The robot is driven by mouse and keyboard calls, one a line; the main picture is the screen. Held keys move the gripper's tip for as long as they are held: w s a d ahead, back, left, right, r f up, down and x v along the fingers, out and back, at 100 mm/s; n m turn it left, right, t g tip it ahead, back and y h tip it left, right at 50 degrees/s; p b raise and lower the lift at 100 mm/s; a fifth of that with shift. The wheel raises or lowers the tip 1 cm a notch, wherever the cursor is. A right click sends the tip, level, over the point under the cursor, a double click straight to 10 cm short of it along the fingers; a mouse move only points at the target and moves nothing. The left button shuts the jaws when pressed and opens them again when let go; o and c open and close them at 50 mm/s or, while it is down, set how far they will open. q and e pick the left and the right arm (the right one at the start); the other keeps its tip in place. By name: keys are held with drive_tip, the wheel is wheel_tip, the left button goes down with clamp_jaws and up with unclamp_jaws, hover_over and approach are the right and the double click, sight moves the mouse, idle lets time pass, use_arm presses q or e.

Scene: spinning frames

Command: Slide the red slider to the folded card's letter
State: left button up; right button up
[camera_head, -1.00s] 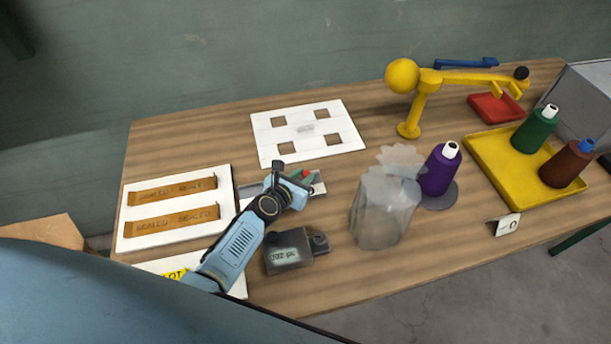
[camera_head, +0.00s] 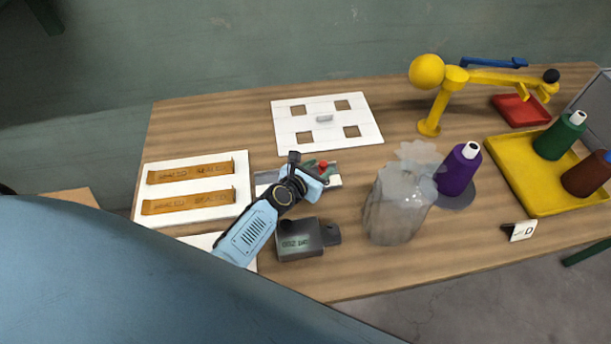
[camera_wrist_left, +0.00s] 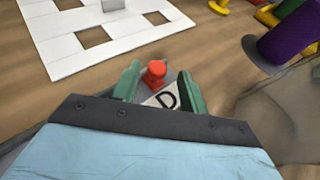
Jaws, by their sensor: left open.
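The red slider knob (camera_head: 323,165) sits on a grey plate (camera_head: 266,180) left of the table's middle. In the left wrist view the red slider (camera_wrist_left: 155,71) stands between the fingertips. A white label with the letter D (camera_wrist_left: 166,98) lies just nearer than it. My left gripper (camera_head: 319,171) is open, with its green fingers on either side of the knob; I cannot tell whether they touch it. The folded card (camera_head: 520,231) stands near the table's front right edge and reads D. The rest of the slider's track is hidden by the gripper.
A dark grey box with a display (camera_head: 300,240) and a translucent jar (camera_head: 398,204) stand close by. A purple spool (camera_head: 458,171) is behind the jar. A white panel with square holes (camera_head: 325,140) lies behind. A yellow tray (camera_head: 520,187) is at right.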

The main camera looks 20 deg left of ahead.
use_arm(q)
drive_tip(key=p+v, duration=0.3)
drive_tip(key=v, duration=0.9)
drive_tip(key=shift+s+r, duration=0.1)
